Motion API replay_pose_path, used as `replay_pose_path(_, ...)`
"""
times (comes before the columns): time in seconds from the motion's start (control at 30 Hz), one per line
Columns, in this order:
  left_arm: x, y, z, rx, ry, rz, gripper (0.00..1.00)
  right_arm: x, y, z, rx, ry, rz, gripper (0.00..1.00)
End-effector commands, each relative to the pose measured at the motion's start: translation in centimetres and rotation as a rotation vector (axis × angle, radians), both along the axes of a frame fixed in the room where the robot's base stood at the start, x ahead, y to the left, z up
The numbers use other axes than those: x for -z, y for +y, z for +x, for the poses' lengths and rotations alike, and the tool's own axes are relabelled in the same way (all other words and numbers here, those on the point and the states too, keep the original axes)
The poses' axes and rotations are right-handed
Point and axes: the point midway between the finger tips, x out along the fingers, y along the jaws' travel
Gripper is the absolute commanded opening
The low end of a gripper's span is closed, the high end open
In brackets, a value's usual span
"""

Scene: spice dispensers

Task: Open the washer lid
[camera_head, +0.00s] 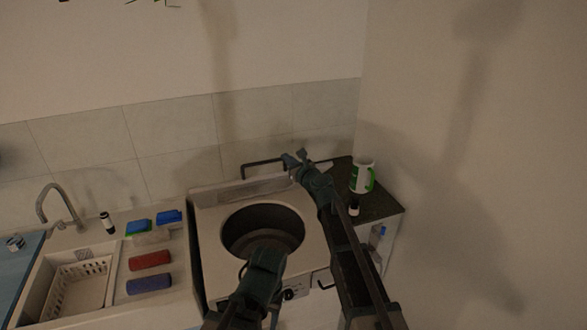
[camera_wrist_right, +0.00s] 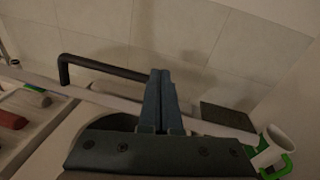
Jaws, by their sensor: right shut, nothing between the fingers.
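The white washer (camera_head: 209,251) stands in the middle of the head view, with its round dark drum opening (camera_head: 262,222) uncovered. Its lid (camera_head: 225,193) stands raised at the back edge, seen nearly edge-on. A black bar handle (camera_head: 258,162) sticks out behind the lid's top; the handle also shows in the right wrist view (camera_wrist_right: 108,68). My right gripper (camera_head: 295,157) is shut and empty by the handle's right part; its closed fingers show in the wrist view (camera_wrist_right: 160,100). I cannot tell whether they touch it. My left gripper (camera_head: 268,254) is over the front of the opening, its fingertips unclear.
A green and white mug (camera_head: 361,173) and a small dark bottle (camera_head: 354,205) stand on the dark counter (camera_head: 380,205) at right, close to my right arm. At left are blue-lidded containers (camera_head: 139,227), red and blue rolls (camera_head: 150,260) and a sink with a white basket (camera_head: 80,285).

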Motion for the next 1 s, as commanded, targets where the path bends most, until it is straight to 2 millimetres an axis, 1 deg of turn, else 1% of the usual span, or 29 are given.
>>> replay_pose_path(0.03, -2.1, 0.0, 0.0, -0.002, 0.0, -0.001, 0.5, -2.1, 0.6, 1.9, -0.001, 0.0, -0.001, 0.0)
replay_pose_path(0.1, -3.4, 0.0, 0.0, -0.003, 0.0, -0.001, 0.5, -3.4, 1.1, 3.6, -0.001, 0.0, -0.001, 0.0)
replay_pose_path(0.3, -6.4, 0.0, 0.0, -0.003, 0.002, 0.0, 0.5, -6.4, 2.6, 8.4, 0.0, 0.0, 0.0, 0.0)
replay_pose_path(0.5, -8.4, 0.0, -0.1, -0.002, 0.003, 0.0, 0.5, -8.4, 4.0, 12.5, -0.001, 0.001, 0.001, 0.0)
replay_pose_path(0.63, -8.5, 0.0, -0.1, -0.002, 0.003, 0.0, 0.5, -8.5, 4.3, 13.4, -0.001, 0.0, 0.0, 0.0)
replay_pose_path(1.0, -8.4, 0.0, -0.1, -0.002, 0.003, 0.0, 0.5, -8.4, 4.3, 13.2, 0.0, 0.0, 0.0, 0.0)
